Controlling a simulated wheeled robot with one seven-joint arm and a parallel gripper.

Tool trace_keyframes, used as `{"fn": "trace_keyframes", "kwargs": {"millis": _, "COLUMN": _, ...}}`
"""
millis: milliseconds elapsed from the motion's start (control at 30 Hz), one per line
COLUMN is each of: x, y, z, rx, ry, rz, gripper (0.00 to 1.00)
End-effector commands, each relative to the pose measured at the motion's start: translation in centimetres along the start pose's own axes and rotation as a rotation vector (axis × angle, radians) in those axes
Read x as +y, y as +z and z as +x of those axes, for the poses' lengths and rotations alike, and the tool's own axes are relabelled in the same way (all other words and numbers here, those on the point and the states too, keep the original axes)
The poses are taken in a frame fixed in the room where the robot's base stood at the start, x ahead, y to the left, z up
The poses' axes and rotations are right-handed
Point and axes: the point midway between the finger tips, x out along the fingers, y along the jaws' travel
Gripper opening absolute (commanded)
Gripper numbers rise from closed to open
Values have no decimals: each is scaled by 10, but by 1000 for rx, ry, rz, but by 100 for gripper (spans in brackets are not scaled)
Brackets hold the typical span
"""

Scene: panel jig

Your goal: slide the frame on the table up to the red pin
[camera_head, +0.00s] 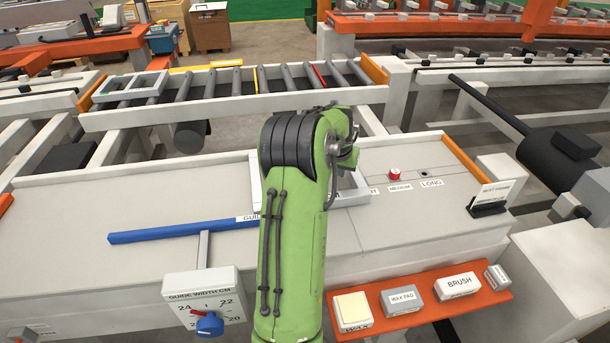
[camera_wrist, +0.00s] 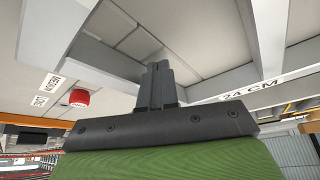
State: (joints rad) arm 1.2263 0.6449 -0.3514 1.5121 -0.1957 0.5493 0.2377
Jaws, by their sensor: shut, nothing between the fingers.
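The light grey frame (camera_head: 256,178) lies on the table (camera_head: 80,213), largely hidden behind my green arm in the head view. In the wrist view its bars (camera_wrist: 265,35) surround an opening, and one bar carries a "24 CM" label. The red pin (camera_head: 394,174) stands on the table to the right of the frame, with a gap between them; it also shows in the wrist view (camera_wrist: 80,98). My gripper (camera_wrist: 158,68) is shut and empty, its fingertips seen against the frame's opening, close to one bar. Whether they touch the bar is unclear. The head view hides the fingers.
A blue guide bar (camera_head: 185,232) lies left of my arm, above a guide-width dial (camera_head: 208,322). A hole marked LONG (camera_head: 423,173) is right of the pin. A small sign (camera_head: 490,202) stands at the right. An orange shelf (camera_head: 430,318) with blocks is in front.

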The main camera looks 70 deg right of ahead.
Motion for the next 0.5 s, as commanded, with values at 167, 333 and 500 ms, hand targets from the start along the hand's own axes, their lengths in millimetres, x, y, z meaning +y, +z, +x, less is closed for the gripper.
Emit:
{"fn": "trace_keyframes", "kwargs": {"millis": 167, "x": 8, "y": -4, "z": 2, "rx": -1, "ry": 1, "rz": 1, "gripper": 0}}
{"fn": "trace_keyframes", "kwargs": {"millis": 333, "x": 16, "y": -9, "z": 3, "rx": 1, "ry": 2, "rz": 3, "gripper": 0}}
{"fn": "trace_keyframes", "kwargs": {"millis": 500, "x": 24, "y": -13, "z": 6, "rx": 0, "ry": 4, "rz": 3, "gripper": 0}}
